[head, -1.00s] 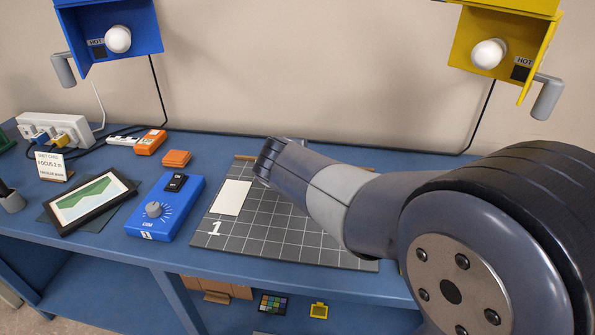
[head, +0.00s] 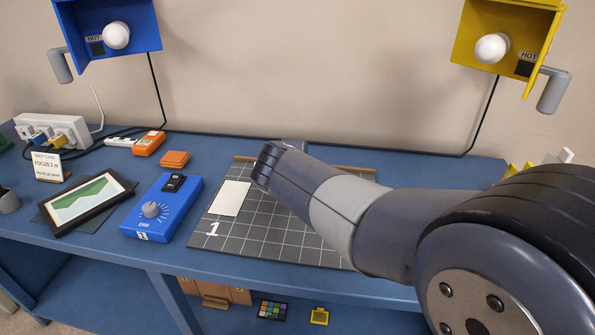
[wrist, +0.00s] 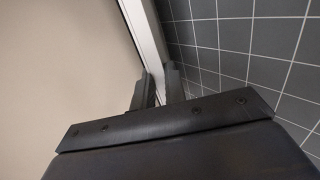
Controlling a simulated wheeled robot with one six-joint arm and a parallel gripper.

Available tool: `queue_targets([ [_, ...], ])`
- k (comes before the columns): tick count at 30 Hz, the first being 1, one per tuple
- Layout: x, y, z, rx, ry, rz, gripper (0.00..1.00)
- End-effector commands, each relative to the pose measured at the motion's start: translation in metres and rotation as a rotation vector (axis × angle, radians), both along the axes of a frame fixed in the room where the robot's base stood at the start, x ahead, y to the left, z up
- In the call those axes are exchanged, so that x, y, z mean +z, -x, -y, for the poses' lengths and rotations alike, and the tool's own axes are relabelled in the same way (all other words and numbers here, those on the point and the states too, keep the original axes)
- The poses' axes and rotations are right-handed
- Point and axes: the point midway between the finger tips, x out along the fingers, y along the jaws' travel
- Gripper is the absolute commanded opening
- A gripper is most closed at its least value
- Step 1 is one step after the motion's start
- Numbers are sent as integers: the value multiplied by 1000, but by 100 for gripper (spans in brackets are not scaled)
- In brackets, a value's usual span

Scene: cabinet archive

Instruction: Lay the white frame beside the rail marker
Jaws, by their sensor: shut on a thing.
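My gripper (wrist: 158,88) is shut on a white strip (wrist: 145,35), which I take for an edge of the white frame. The strip runs up from between the fingers in the wrist view; the rest of the frame cannot be made out for certain. In the head view my arm hides the fingers and most of what they hold, over the dark gridded mat (head: 290,238). A thin wooden rail (head: 355,170) lies along the mat's back edge, partly behind my arm. A white "1" (head: 212,229) is printed at the mat's front left. I cannot tell which is the rail marker.
A white card (head: 230,198) lies on the mat's left part. A blue dial box (head: 160,212) stands left of the mat, with an orange block (head: 174,159) behind it. A black-framed picture (head: 88,203) lies further left. Lamps hang above, blue (head: 137,40) and yellow (head: 467,40).

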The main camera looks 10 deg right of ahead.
Motion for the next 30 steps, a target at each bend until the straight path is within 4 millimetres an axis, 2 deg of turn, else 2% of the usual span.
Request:
queue_targets([
  [30,-12,7,-3,1,33,82,0],
])
